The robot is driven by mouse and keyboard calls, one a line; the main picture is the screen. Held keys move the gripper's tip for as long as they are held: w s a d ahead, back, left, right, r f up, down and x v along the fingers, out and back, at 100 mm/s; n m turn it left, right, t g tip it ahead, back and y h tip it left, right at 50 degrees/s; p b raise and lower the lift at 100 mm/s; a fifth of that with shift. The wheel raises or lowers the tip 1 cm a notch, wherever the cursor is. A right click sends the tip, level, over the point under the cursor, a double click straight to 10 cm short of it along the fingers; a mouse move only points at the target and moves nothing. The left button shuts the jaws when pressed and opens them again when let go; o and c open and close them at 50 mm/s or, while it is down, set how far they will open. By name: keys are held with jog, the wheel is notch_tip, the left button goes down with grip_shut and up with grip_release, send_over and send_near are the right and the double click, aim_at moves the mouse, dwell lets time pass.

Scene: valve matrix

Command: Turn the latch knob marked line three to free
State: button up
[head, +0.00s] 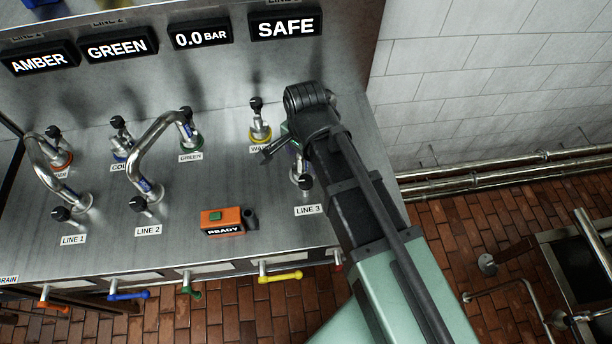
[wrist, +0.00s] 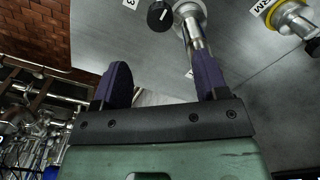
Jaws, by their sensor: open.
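The line three latch knob (head: 305,182) is a small black knob on a silver fitting, just above the LINE 3 label (head: 309,210) on the steel panel. In the wrist view the black knob (wrist: 160,16), with a white mark, is at the top, beside a silver pipe (wrist: 193,35). My gripper (head: 270,152) is largely hidden behind my own wrist in the head view. In the wrist view my gripper (wrist: 162,78) is open, its dark fingers apart with no knob between them. The pipe meets the right finger in that picture; I cannot tell whether they touch.
Curved pipes stand at LINE 1 (head: 43,170) and LINE 2 (head: 150,150). A yellow-ringed port (head: 260,133) is left of my wrist. An orange READY box (head: 225,220) sits left of LINE 3. Displays above read AMBER, GREEN, 0.0 BAR and SAFE (head: 285,25). Coloured handles (head: 280,276) line the front edge.

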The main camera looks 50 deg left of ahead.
aim_at(306, 180)
notch_tip(306, 180, down, 11)
jog(key=b, duration=1.1)
jog(key=shift+r, duration=0.1)
jog(key=shift+c, duration=0.3)
jog(key=c, duration=0.9)
jog(key=shift+o, duration=0.2)
